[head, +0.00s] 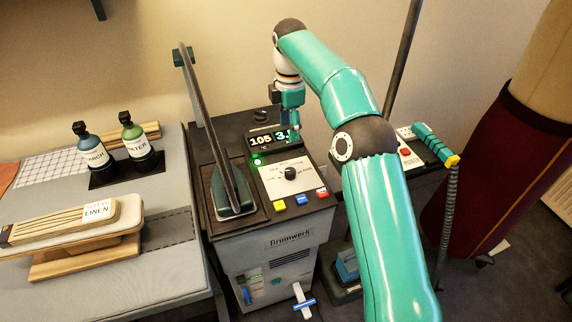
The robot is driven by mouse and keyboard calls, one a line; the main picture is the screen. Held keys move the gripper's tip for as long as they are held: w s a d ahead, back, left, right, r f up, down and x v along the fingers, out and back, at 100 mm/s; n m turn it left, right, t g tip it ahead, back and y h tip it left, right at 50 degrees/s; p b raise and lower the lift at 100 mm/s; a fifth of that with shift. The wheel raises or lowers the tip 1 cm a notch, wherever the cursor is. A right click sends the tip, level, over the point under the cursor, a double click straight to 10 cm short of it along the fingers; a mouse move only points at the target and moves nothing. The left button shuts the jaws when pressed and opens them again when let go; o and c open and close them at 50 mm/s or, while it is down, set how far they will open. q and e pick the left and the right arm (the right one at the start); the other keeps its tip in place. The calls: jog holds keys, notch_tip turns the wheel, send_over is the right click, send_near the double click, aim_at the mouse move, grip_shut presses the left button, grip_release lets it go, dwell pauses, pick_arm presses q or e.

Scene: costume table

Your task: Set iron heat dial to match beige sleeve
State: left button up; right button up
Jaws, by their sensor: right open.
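The heat dial (291,173) is a black round knob on the pale panel of the iron station (290,240), below a digital display (265,141). The display reads 105 and a second number starting with 3, partly hidden by my gripper. The iron (232,200) rests on the left of the station. The beige sleeve (60,222) lies on a wooden sleeve board at the left, with a white tag reading LINEN (97,210). My right gripper (294,122) is open, beside the display's right end, behind the dial and apart from it. My left gripper is out of view.
Yellow, blue and red buttons (301,199) line the station's front edge. A blue bottle (90,148) and a green bottle (134,142) stand on the left table. A teal-handled steam tool (436,144) stands right of my arm, near a dark red garment form (500,165).

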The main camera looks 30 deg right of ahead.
jog(key=b, duration=0.2)
send_over(291, 170)
notch_tip(291, 170, down, 8)
jog(key=shift+w+a+f, duration=0.1)
notch_tip(291, 170, down, 8)
jog(key=shift+r, duration=0.2)
jog(key=c, duration=1)
jog(key=shift+d, duration=0.2)
grip_shut()
jog(key=shift+a, duration=0.15)
